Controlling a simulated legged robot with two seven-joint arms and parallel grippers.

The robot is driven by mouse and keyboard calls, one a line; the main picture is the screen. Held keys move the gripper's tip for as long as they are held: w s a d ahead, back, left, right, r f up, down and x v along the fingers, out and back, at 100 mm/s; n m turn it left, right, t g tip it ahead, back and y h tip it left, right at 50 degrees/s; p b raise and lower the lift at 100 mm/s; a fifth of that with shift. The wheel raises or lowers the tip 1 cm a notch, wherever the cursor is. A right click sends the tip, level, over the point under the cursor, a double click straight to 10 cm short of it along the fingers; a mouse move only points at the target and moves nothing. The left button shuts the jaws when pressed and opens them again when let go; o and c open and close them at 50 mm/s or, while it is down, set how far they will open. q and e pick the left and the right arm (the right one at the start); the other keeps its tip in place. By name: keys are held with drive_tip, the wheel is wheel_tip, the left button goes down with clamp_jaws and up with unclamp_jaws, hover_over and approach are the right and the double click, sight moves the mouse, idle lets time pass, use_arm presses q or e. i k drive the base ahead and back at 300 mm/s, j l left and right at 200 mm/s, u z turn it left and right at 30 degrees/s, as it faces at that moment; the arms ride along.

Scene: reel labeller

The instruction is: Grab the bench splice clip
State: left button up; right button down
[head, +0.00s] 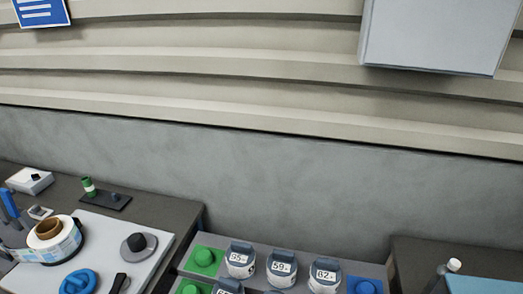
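I cannot tell for sure which thing is the bench splice clip. On the left bench (179,209), a pale board (160,225) carries a blue round part (78,282), a small black piece (119,283) and a grey disc with a black knob (138,244). A label reel (55,240) with a brown core stands at the board's left side. Blue-handled items (10,204) and a small pale square piece (40,212) are at the far left. Neither of my grippers shows in the head view.
A white box (30,180) and a dark plate (105,199) with a green cylinder (89,187) stand at the back left. A middle rack holds green blocks (203,261) and numbered units (283,266). A bottle (446,272) stands right. A grey wall (290,180) closes the back.

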sight(36, 210)
drive_tip(key=u, duration=1.65)
drive_tip(key=i+j+u, duration=0.4)
drive_tip(key=i+u, duration=0.55)
drive_tip(key=i, duration=0.2)
drive_tip(key=i+j+z, duration=0.1)
drive_tip(key=i+z, duration=0.15)
drive_tip(key=i, duration=0.2)
drive_tip(key=i+j+z, duration=0.25)
drive_tip(key=i, duration=0.2)
drive_tip(key=i+j+z, duration=0.25)
drive_tip(key=i, duration=0.2)
drive_tip(key=i+j+z, duration=0.2)
drive_tip(key=i+j, duration=0.2)
drive_tip(key=i, duration=0.25)
